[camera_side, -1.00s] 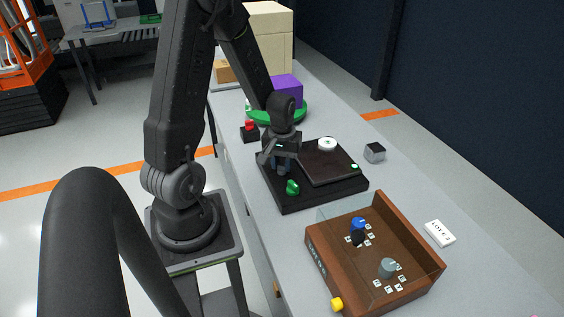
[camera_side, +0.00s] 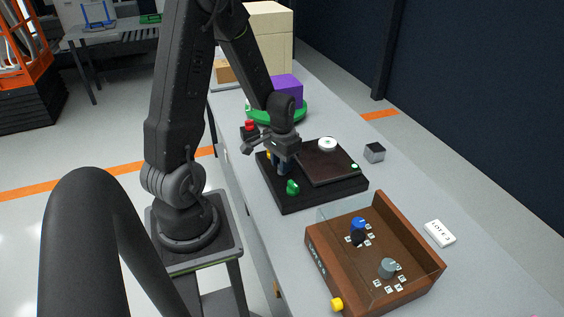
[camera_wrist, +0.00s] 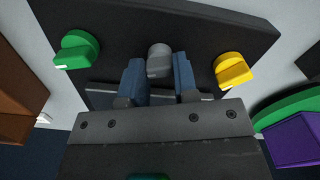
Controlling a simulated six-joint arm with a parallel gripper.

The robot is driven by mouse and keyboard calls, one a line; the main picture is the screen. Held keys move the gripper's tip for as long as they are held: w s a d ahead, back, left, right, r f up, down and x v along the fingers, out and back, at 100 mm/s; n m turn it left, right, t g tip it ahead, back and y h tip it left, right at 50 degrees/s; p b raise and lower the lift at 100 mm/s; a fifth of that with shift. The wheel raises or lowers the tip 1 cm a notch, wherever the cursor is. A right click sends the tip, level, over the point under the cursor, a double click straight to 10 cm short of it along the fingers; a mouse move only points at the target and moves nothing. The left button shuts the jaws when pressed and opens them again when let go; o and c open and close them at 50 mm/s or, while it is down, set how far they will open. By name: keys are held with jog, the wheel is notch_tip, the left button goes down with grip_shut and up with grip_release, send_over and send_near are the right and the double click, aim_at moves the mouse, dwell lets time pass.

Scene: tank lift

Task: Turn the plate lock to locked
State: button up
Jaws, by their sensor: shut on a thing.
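A grey knob (camera_wrist: 160,60) stands on the black plate between a green knob (camera_wrist: 76,50) and a yellow knob (camera_wrist: 232,70) in the wrist view. My gripper (camera_wrist: 159,68) is shut on the grey knob, with one blue finger on each side. In the side view my gripper (camera_side: 283,168) is at the left part of the plate and hides the grey knob. The green knob (camera_side: 292,187) is in front of it. I cannot read a lock marking.
A red button (camera_side: 249,127), a green disc with a purple block (camera_side: 287,92), a small grey cube (camera_side: 374,152) and a white label card (camera_side: 440,233) surround the plate.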

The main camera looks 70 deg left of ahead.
dwell(0.4)
jog(key=o, duration=0.9)
notch_tip(320, 180, up, 14)
dwell(0.4)
